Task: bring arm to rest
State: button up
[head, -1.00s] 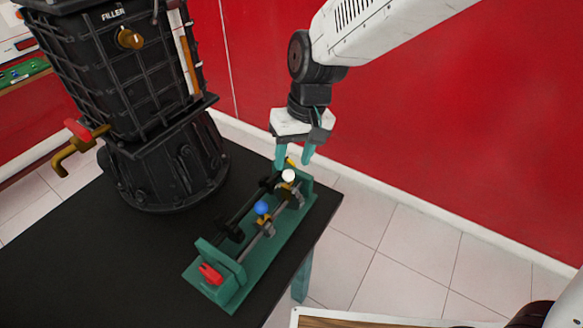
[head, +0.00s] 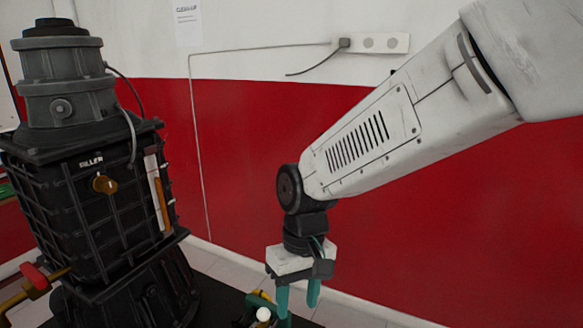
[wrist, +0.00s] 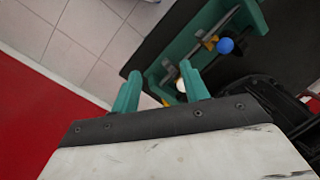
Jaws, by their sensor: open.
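My gripper (head: 298,297) points down in the head view, at the end of my white arm, over the far end of the green fixture. Its two teal fingers are apart with nothing visible between them. In the wrist view the gripper (wrist: 158,80) also shows open and empty. The green fixture (wrist: 187,43) lies beyond the fingers there, with a blue ball knob (wrist: 225,45) and a white ball knob (wrist: 181,85) on it. In the head view only the white knob (head: 264,314) and a bit of yellow show at the bottom edge; most of the fixture is out of frame.
A tall black ribbed trainer (head: 85,215) marked FILLER stands at the left, with a brass knob (head: 104,184) and a red-handled brass tap (head: 35,277). A red and white wall (head: 245,140) with a socket strip (head: 370,43) is behind my arm. The black tabletop (wrist: 285,50) is partly visible.

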jog(key=s+d+r+m+t, duration=0.1)
jog(key=s+d+r+m, duration=0.1)
jog(key=d, duration=0.6)
jog(key=s+d+r+m+t, duration=0.1)
jog(key=s+d+r+m, duration=0.1)
jog(key=s+d+r, duration=0.3)
jog(key=s+d+r+m+t, duration=0.1)
jog(key=s+d, duration=0.5)
jog(key=d, duration=0.7)
notch_tip(320, 180, up, 2)
jog(key=shift+s+r+m+h, duration=0.15)
jog(key=shift+s+m+h, duration=0.1)
jog(key=shift+m+h, duration=0.2)
